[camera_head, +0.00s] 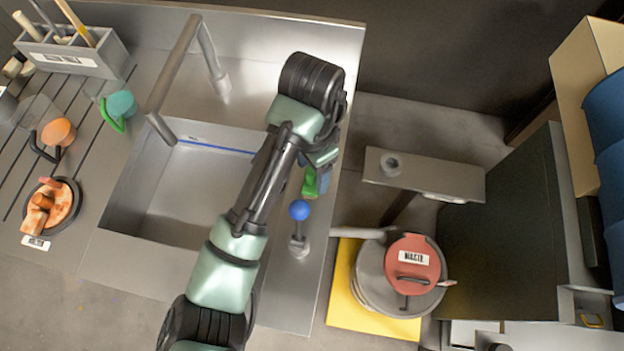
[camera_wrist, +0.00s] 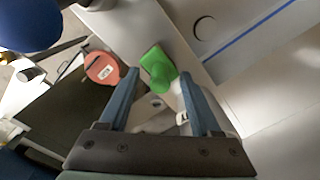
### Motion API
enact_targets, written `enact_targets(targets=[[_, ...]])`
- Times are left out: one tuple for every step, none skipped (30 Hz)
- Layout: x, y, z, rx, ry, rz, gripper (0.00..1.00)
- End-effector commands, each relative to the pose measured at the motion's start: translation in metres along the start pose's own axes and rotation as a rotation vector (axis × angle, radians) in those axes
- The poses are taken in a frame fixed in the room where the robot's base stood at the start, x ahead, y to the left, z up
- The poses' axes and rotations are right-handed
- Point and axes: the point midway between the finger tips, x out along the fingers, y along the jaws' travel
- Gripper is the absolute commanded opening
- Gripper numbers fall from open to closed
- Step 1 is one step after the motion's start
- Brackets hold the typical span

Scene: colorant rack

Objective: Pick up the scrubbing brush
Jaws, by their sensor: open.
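A green object, which looks like the scrubbing brush (camera_head: 310,183), sits on the steel ledge right of the sink in the head view. My gripper (camera_head: 322,177) is above and beside it, and my arm hides part of it. In the wrist view the green brush (camera_wrist: 158,66) shows a rounded upper part and a flat block, in line with the gap between my two blue fingers. My gripper (camera_wrist: 159,76) is open and the fingers hold nothing. I cannot tell how far the fingertips are above the brush.
A blue ball on a short metal lever (camera_head: 299,210) stands close by on the ledge. The sink basin (camera_head: 160,215) and its tall faucet (camera_head: 172,80) lie to the left. A red-lidded waste bin (camera_head: 413,262) stands on a yellow mat (camera_head: 340,300) to the right.

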Motion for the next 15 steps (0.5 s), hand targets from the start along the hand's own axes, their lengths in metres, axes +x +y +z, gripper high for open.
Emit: enact_targets(targets=[[0.0011,-0.0001,0.0002,0.000,0.000,0.000,0.65],[0.0011,-0.0001,0.0002,0.000,0.000,0.000,0.65],[0.0010,-0.0001,0.0001,0.000,0.000,0.000,0.65],[0.0009,-0.0001,0.0001,0.000,0.000,0.000,0.65],[0.0008,-0.0001,0.0001,0.000,0.000,0.000,0.65],[0.0008,-0.0001,0.0001,0.000,0.000,0.000,0.65],[0.0008,-0.0001,0.0001,0.000,0.000,0.000,0.61],[0.0007,-0.0001,0.0001,0.000,0.000,0.000,0.56],[0.0007,-0.0001,0.0001,0.000,0.000,0.000,0.48],[0.0007,-0.0001,0.0001,0.000,0.000,0.000,0.43],[0.0006,0.0000,0.0000,0.000,0.000,0.000,0.38],[0.0006,0.0000,0.0000,0.000,0.000,0.000,0.30],[0.0006,-0.0001,0.0000,0.000,0.000,0.000,0.25],[0.0006,-0.0001,0.0000,0.000,0.000,0.000,0.20],[0.0005,-0.0001,0.0000,0.000,0.000,-0.001,0.12]])
